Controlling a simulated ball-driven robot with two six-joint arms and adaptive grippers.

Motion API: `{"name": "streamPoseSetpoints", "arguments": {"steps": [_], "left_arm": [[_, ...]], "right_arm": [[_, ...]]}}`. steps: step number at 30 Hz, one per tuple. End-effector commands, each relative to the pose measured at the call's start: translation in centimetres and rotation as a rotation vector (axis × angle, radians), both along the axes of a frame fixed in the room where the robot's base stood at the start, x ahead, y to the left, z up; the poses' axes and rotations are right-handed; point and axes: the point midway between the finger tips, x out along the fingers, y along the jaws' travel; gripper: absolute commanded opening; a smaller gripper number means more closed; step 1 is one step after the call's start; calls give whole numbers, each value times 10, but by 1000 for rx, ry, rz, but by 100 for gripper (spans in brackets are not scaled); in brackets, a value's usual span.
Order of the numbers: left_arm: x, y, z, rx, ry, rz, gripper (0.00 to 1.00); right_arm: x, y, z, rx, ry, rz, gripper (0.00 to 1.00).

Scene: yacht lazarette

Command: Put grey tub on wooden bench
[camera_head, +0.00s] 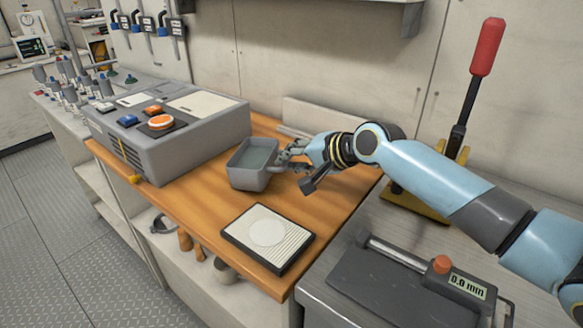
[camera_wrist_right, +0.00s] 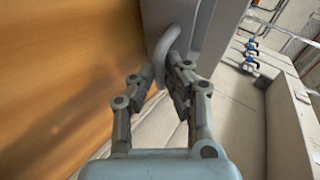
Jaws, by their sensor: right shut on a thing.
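The grey tub (camera_head: 248,180) is a small open-topped container at the middle of the wooden bench (camera_head: 195,204), beside the large grey machine. My right gripper (camera_head: 282,160) reaches in from the right and is shut on the tub's handle. In the right wrist view the gripper (camera_wrist_right: 166,76) closes around the pale looped handle of the tub (camera_wrist_right: 205,22). The tub looks upright, at or just above the bench top; I cannot tell if it touches. My left gripper does not show.
A grey machine (camera_head: 165,135) with orange and blue buttons fills the bench's left part. A black-framed pad with a white disc (camera_head: 268,234) lies near the front. A metal counter with a gauge (camera_head: 410,285) and a red-handled lever (camera_head: 487,47) stands right. Bare wood lies between tub and pad.

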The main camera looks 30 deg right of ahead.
Motion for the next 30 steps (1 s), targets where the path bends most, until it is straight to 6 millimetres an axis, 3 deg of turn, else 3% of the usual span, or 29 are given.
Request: {"name": "streamPoseSetpoints", "arguments": {"steps": [3, 9, 10, 15, 24, 30], "left_arm": [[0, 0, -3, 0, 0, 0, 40], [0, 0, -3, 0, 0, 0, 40], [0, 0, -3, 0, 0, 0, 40], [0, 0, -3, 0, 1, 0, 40], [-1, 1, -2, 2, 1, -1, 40], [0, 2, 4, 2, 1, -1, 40]], "right_arm": [[0, 0, -14, 1, -2, -1, 0], [0, 0, -15, 0, -1, -1, 0], [0, 0, -16, 0, 0, 0, 12], [0, 0, -15, 0, 0, 0, 34], [-2, -1, -14, -1, -2, 0, 34], [-26, -8, 2, -5, 0, 1, 34]]}}
